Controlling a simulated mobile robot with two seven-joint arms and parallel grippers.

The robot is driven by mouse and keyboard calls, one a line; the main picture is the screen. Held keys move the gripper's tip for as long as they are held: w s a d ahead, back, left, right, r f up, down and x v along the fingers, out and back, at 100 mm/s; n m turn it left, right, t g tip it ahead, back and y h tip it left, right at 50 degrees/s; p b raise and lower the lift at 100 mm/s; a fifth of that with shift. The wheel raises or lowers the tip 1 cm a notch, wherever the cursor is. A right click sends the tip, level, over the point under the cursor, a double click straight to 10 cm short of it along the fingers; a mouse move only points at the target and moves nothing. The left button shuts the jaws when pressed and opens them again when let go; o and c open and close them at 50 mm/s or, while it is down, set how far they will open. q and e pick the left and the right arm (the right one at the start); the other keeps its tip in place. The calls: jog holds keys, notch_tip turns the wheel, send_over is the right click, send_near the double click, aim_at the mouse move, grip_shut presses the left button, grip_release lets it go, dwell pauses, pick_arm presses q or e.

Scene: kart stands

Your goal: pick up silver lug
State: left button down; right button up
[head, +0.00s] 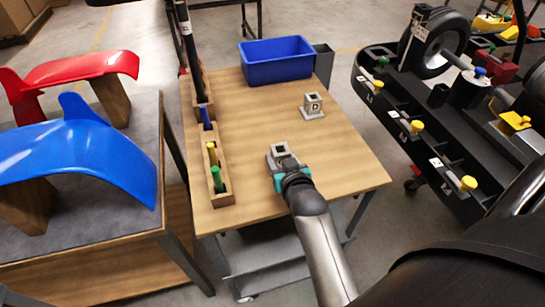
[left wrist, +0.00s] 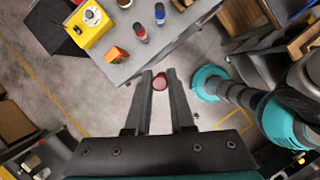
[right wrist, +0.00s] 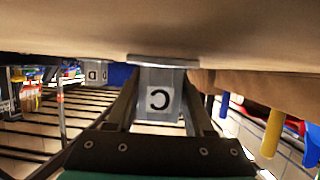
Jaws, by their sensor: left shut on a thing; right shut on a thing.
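My right gripper (head: 281,160) is at the front middle of the wooden table, its fingers on either side of a grey block (head: 278,149) with a square opening on top. In the right wrist view this block (right wrist: 160,103) bears a letter C, and its flat base plate is at or very near the tabletop. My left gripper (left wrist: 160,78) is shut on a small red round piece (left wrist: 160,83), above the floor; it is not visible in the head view. I cannot surely pick out a silver lug in any view.
A similar grey block marked D (head: 313,107) stands farther back on the table (head: 255,185). A blue bin (head: 276,62) sits at the back. A wooden rack (head: 225,190) with coloured handles lines the left edge. A black parts rack (head: 405,130) stands at right.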

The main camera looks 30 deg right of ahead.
jog(key=shift+r, duration=0.15)
grip_shut()
pick_arm(q)
jog(key=shift+r, duration=0.2)
pick_arm(e)
jog(key=shift+r, duration=0.15)
